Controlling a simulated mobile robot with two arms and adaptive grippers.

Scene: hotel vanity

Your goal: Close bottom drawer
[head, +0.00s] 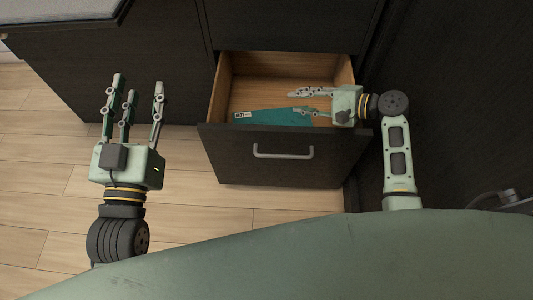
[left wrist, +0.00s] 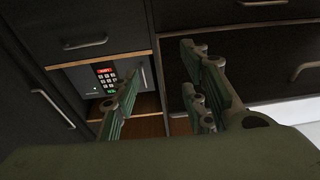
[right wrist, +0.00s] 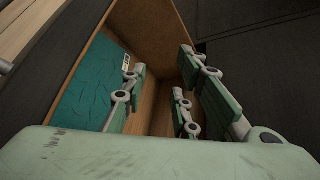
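The bottom drawer (head: 228,145) is pulled open, with a dark front, a grey bar handle (head: 283,153) and a light wood inside. A flat teal item with a small white label (head: 262,117) lies in it; it also shows in the right wrist view (right wrist: 95,85). My right gripper (head: 298,100) is over the right side of the open drawer, fingers apart and pointing left across it, with nothing between them. My left gripper (head: 137,85) is open and empty, left of the drawer and in front of the dark cabinet. I cannot tell whether the right fingers touch the drawer.
A safe with a red display and keypad (left wrist: 107,78) sits in a cabinet niche in the left wrist view. A dark panel (head: 455,100) stands close on the right of the drawer. Wooden floor (head: 60,165) is clear in front and to the left.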

